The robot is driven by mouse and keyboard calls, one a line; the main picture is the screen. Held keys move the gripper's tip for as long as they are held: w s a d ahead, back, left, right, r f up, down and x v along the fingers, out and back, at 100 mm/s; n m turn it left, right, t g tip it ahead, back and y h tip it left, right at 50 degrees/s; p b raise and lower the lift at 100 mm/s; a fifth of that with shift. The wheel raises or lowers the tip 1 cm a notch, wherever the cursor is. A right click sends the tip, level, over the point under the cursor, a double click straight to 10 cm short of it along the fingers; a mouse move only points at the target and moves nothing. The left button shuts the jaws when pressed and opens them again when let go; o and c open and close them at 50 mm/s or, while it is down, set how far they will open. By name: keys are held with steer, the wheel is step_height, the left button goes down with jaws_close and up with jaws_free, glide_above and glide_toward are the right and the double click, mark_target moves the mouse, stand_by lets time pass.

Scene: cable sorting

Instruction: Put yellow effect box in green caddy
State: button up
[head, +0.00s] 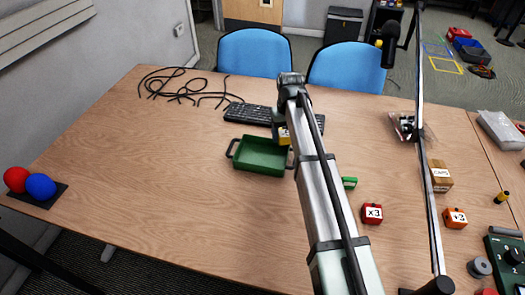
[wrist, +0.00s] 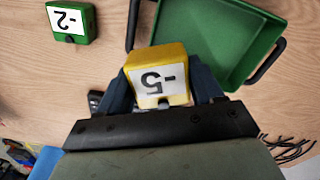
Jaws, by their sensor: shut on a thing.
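The green caddy (head: 262,167) is an empty tray with dark handles on the table. In the head view the box is at the caddy's right back corner; in the wrist view the caddy (wrist: 216,70) lies just beyond and right of the box. The box's height above the table is hard to tell.
A green box labelled -2 (wrist: 73,38), a red box (head: 372,213) and an orange box (head: 455,217) lie to the right. A black keyboard (head: 248,113) and cables (head: 180,88) lie behind. A stand pole (head: 424,160) rises at right.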

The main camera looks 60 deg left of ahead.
glide_above(262, 159)
steer(key=shift+w+f+m, duration=0.1)
steer(key=shift+f+m, duration=1.15)
steer(key=shift+f, duration=1.15)
steer(key=shift+f+m, duration=1.25)
steer(key=shift+f, duration=1.15)
steer(key=o, duration=1.1)
steer(key=shift+f, duration=0.15)
steer(key=shift+o, duration=0.2)
step_height(262, 159, up, 12)
